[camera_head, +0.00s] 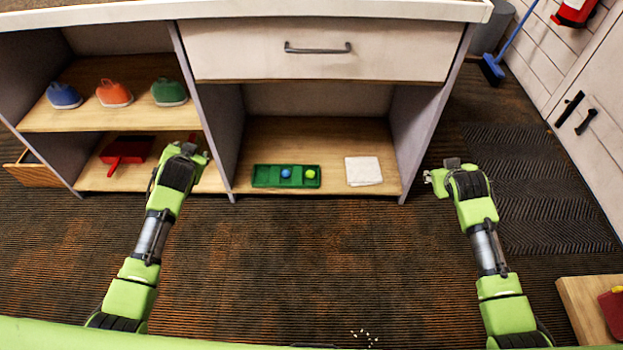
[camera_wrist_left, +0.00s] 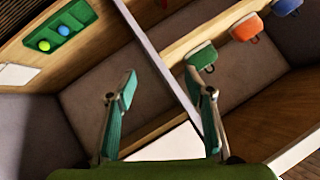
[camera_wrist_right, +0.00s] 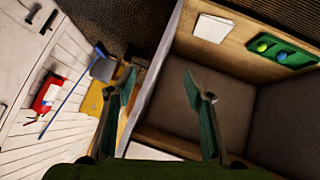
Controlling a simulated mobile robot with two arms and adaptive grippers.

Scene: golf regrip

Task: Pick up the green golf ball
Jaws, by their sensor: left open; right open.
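The green golf ball (camera_head: 310,174) is yellow-green and sits in the right compartment of a green tray (camera_head: 261,181) on the cabinet's low middle shelf. A blue ball (camera_head: 286,173) sits in the compartment beside it. In the left wrist view, the green golf ball (camera_wrist_left: 44,45) is at the upper left; in the right wrist view, it (camera_wrist_right: 262,46) is at the upper right. My left gripper (camera_head: 188,150) is left of the tray, in front of the left shelves, open and empty (camera_wrist_left: 163,90). My right gripper (camera_head: 440,170) is right of the cabinet, open and empty (camera_wrist_right: 157,92).
A white cloth (camera_head: 363,171) lies right of the tray. An upright divider (camera_head: 216,120) separates the tray's bay from left shelves with blue, orange and green objects (camera_head: 115,93) and a red dustpan (camera_head: 127,150). A drawer (camera_head: 320,50) is above. A blue broom (camera_head: 493,68) stands right.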

